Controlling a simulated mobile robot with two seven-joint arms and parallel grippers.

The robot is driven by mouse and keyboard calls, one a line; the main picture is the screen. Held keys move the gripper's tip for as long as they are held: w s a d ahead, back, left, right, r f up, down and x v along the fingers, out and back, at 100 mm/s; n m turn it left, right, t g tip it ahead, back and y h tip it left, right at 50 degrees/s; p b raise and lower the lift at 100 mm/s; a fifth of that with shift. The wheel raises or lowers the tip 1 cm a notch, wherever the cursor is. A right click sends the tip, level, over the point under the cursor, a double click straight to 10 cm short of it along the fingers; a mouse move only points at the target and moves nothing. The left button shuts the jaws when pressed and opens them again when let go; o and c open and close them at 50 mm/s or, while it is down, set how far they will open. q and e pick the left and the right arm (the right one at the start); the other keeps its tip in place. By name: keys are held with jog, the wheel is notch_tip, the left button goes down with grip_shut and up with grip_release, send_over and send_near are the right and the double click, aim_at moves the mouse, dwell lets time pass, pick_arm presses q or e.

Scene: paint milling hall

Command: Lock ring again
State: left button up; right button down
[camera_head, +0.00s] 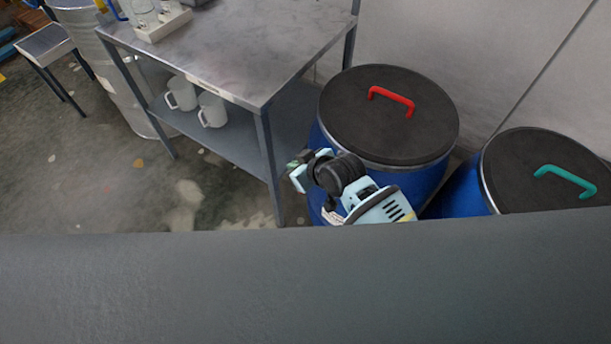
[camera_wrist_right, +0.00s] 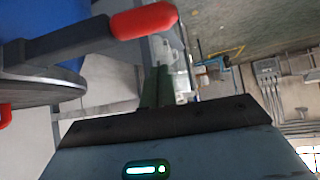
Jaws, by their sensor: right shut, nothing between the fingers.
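A blue drum (camera_head: 316,150) with a dark lid (camera_head: 385,120) and a red lid handle (camera_head: 391,98) stands right of the steel table. In the right wrist view, its blue side (camera_wrist_right: 45,25) and rim (camera_wrist_right: 40,91) show at left. A dark lever with a red grip (camera_wrist_right: 143,21) sticks out from the drum's side there; the head view does not show it clearly. My right gripper (camera_head: 297,168) is beside the drum's left front. Its fingers (camera_wrist_right: 158,85) are shut and empty, and appear just short of the red grip. My left gripper is out of view.
The steel table (camera_head: 235,60) stands close left of the right gripper, with white mugs (camera_head: 211,110) on its lower shelf. A second blue drum with a teal handle (camera_head: 566,180) stands at right. A wall is behind the drums.

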jog(key=s+d+f, duration=0.1)
jog(key=s+d+p, duration=0.1)
jog(key=shift+s+d+f, duration=0.15)
jog(key=shift+s+f, duration=0.15)
jog(key=shift+f, duration=0.1)
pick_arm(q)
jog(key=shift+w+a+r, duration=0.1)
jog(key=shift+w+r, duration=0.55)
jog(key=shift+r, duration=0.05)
